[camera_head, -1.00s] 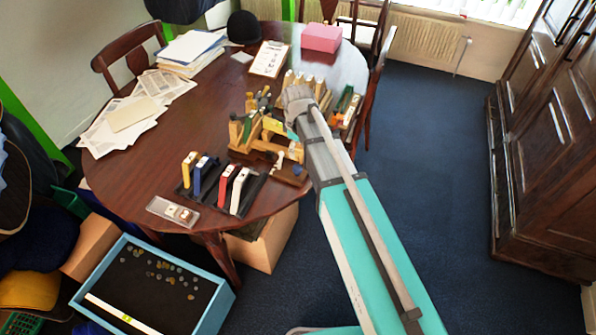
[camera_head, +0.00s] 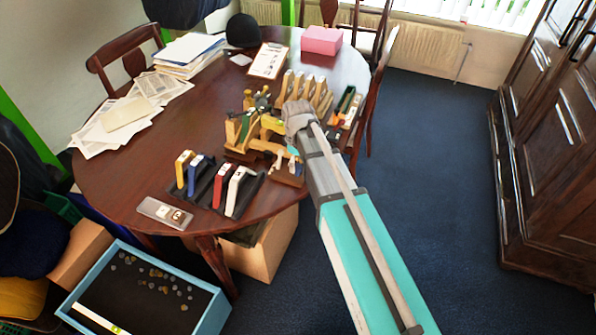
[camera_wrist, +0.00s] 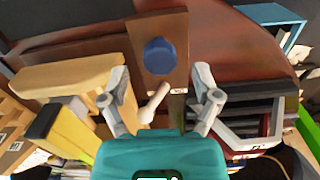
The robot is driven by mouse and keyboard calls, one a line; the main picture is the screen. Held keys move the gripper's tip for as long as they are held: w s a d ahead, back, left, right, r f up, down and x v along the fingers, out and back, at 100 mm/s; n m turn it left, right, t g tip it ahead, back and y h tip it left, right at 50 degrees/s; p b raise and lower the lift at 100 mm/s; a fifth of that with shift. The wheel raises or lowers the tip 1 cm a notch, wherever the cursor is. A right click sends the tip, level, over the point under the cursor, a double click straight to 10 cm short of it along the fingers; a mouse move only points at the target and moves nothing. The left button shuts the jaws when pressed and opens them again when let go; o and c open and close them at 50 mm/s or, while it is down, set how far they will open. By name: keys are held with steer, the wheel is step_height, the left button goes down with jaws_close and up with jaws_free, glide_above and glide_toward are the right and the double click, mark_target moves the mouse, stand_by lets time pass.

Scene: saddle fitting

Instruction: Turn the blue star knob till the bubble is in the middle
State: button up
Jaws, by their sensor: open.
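The blue knob (camera_wrist: 160,56) sits on a dark brown wooden block (camera_wrist: 158,24) in the wrist view. My gripper (camera_wrist: 162,84) is open, with one finger on each side of the block. The knob lies ahead of the fingertips, roughly centred between them and apart from both. A pale peg-shaped piece (camera_wrist: 154,103) lies between the fingers, nearer to me. In the head view the brown block (camera_head: 287,174) is at the front of a wooden fixture (camera_head: 242,128), and my arm hides part of it. I cannot make out the bubble in either view.
The fixture stands on a round dark table (camera_head: 130,190). A black rack (camera_head: 246,205) with white, red, blue and yellow pieces is to its left. More wooden pieces (camera_head: 305,88) stand behind it. A blue tray (camera_head: 215,318) is on the floor at front left.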

steer(key=shift+f+b, duration=0.85)
steer(key=shift+f, duration=0.25)
jaws_close()
steer(key=shift+n, duration=0.3)
steer(key=shift+s+n, duration=0.1)
steer(key=shift+n, duration=2)
